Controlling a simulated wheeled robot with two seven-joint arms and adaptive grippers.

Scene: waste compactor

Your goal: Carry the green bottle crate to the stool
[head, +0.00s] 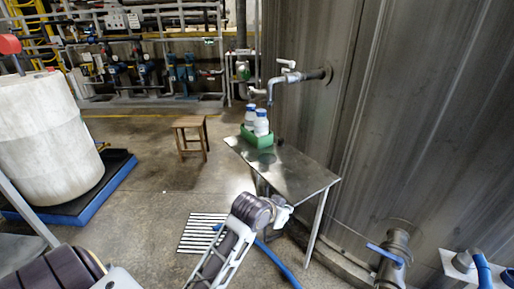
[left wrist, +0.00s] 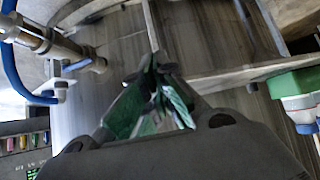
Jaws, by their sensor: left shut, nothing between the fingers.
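The green bottle crate (head: 257,137) stands on the metal table (head: 300,176), near its far end, with white blue-capped bottles (head: 261,122) in it. The wooden stool (head: 189,124) stands on the floor left of the table, its top bare. In the left wrist view the crate (left wrist: 296,84) shows at the right edge, partly cut off, with a bottle (left wrist: 300,106). My left gripper (left wrist: 158,64) is shut and empty, apart from the crate. In the head view an arm reaches to the table's near-left side; its fingers cannot be made out. My right gripper is not in view.
A tap pipe (head: 270,86) juts from the metal wall near the crate. A blue-handled valve (head: 392,252) sticks out at lower right. A blue hose (head: 278,262) and slatted grate (head: 200,232) lie on the floor. The floor between table and stool looks clear.

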